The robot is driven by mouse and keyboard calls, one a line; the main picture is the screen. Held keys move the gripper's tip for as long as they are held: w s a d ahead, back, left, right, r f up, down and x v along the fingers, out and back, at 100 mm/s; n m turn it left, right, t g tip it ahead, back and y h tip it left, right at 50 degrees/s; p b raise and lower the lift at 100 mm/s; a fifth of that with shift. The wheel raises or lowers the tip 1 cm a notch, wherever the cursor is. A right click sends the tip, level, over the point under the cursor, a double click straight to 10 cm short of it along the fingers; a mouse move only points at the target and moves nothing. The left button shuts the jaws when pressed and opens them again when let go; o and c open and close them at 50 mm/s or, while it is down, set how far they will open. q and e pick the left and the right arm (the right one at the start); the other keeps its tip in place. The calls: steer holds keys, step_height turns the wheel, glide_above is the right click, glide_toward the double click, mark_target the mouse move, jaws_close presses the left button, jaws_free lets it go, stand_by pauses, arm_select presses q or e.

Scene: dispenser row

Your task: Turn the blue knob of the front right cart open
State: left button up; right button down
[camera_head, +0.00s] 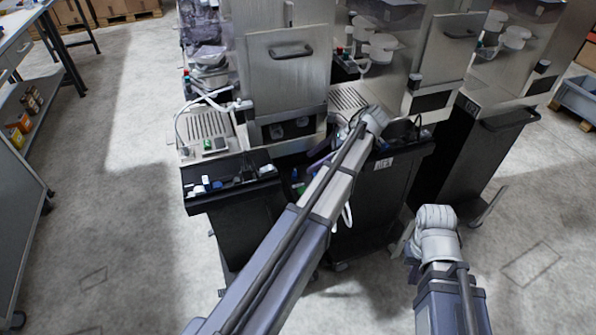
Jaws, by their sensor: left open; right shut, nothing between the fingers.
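The front right cart (396,165) is a dark cart with a white label on its upper front edge, right of the middle of the head view. My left arm crosses in front of it, and its wrist end is over the cart's top. The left gripper's fingers are hidden behind the arm. I cannot make out the blue knob; small coloured parts show left of my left arm, too small to tell. My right arm rises at the lower right, its end in front of and below the cart; its gripper's fingers do not show.
Another dark cart with a tray (232,183) stands to the left. Steel dispensers (283,65) line the back. A further dark cart (480,140) stands at the right. A grey shelf bench (22,190) is at the far left. The floor (110,190) between bench and carts is clear.

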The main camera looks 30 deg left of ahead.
mark_target(296, 172)
arm_select(q)
steer(key=b+x, duration=0.5)
steer(key=x, duration=0.2)
steer(key=shift+f, duration=0.2)
jaws_close()
stand_by(0.4)
